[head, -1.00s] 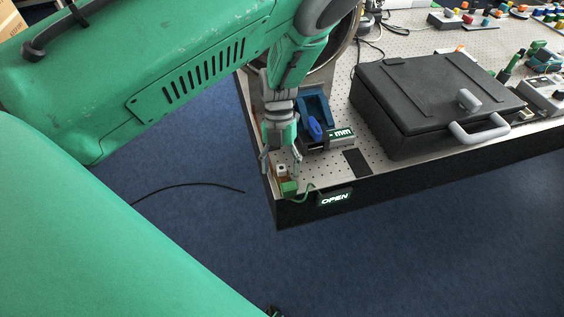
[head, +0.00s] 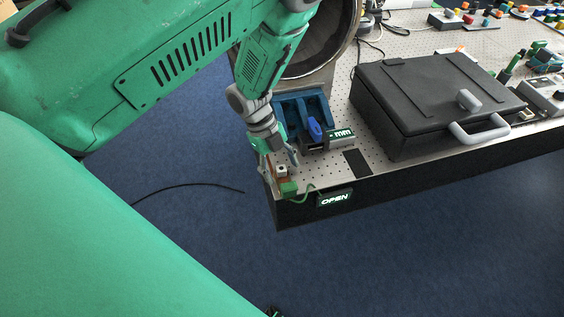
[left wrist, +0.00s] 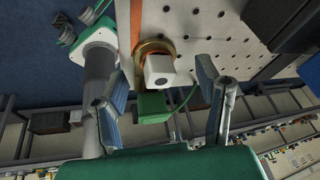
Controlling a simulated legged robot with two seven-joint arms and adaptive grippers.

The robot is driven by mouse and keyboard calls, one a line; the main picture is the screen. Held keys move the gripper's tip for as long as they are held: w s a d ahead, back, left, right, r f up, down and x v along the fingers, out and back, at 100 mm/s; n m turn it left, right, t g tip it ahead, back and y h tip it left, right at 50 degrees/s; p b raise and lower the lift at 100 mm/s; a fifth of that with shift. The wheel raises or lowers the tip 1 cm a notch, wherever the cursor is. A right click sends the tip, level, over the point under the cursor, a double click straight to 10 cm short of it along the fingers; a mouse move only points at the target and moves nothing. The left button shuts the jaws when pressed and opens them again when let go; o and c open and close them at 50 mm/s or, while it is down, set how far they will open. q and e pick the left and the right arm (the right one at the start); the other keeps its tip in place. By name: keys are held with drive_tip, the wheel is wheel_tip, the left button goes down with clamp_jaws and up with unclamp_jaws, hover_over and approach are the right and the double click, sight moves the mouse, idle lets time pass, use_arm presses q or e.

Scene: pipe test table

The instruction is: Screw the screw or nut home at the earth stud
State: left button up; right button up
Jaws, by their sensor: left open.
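At the near-left table corner, a small pale block with a dark round hole (head: 282,169) stands above a green block (head: 289,188). In the left wrist view the pale block (left wrist: 159,70) sits against a round brass-coloured piece (left wrist: 148,48), with the green block (left wrist: 152,106) beside it. This appears to be the earth stud; I cannot tell a separate screw or nut. My left gripper (head: 278,164) is open above this corner. In the wrist view its fingers (left wrist: 163,78) are on either side of the pale block, apart from it. My right gripper is not in view.
A lit OPEN sign (head: 334,199) is on the table's front edge, with a green wire near it. A blue holder (head: 290,112) and a large pipe (head: 318,57) stand just behind. A black case (head: 430,100) lies to the right. Floor is open left of the corner.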

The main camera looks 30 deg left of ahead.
use_arm(q)
drive_tip(key=n+t, duration=0.1)
drive_tip(key=n, duration=0.1)
drive_tip(key=shift+n, duration=0.3)
drive_tip(key=n+t, duration=0.1)
drive_tip(key=n, duration=0.4)
drive_tip(key=shift+t+y, duration=0.4)
drive_tip(key=shift+n, duration=0.6)
drive_tip(key=n+t+y, duration=0.1)
drive_tip(key=n, duration=0.2)
drive_tip(key=shift+d, duration=0.1)
drive_tip(key=n+y, duration=0.1)
drive_tip(key=n, duration=0.2)
drive_tip(key=shift+t, duration=0.4)
drive_tip(key=shift+c, duration=0.4)
